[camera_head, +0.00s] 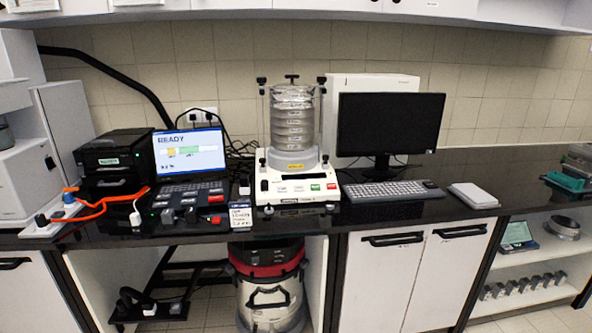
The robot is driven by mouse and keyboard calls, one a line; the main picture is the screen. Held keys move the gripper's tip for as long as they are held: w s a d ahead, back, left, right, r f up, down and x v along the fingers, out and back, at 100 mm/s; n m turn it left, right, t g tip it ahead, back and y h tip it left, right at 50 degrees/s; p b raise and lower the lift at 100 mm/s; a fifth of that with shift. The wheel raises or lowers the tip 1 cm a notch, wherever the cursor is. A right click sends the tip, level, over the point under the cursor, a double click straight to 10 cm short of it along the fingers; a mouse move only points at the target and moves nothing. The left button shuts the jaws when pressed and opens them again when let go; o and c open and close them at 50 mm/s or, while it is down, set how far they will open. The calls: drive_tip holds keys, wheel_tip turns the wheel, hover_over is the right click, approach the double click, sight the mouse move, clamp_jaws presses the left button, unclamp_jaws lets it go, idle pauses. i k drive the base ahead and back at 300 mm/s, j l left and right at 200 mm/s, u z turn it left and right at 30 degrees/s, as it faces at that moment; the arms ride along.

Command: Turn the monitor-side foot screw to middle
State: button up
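The sieve shaker (292,150) stands on the black counter, a stack of round sieves on a white base. Its white base (298,188) carries small red and green buttons on the front. At the base's front lower edge, a small foot screw (330,207) shows on the side toward the monitor (388,122). Another small foot (268,209) shows at the left front corner. Both are too small to tell how far they are turned. My gripper is not in view.
A laptop (188,155) reading READY stands left of the shaker, with a small labelled box (240,214) near the counter's front edge. A keyboard (392,191) lies to the right. A red-topped vacuum (268,285) stands under the counter.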

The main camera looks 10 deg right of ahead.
sight(331, 205)
drive_tip(key=i+j, duration=0.2)
drive_tip(key=j, duration=0.15)
drive_tip(key=i+j, duration=0.2)
drive_tip(key=i+j+z, duration=0.1)
drive_tip(key=j, duration=0.35)
drive_tip(key=i+j, duration=0.25)
drive_tip(key=j, duration=0.1)
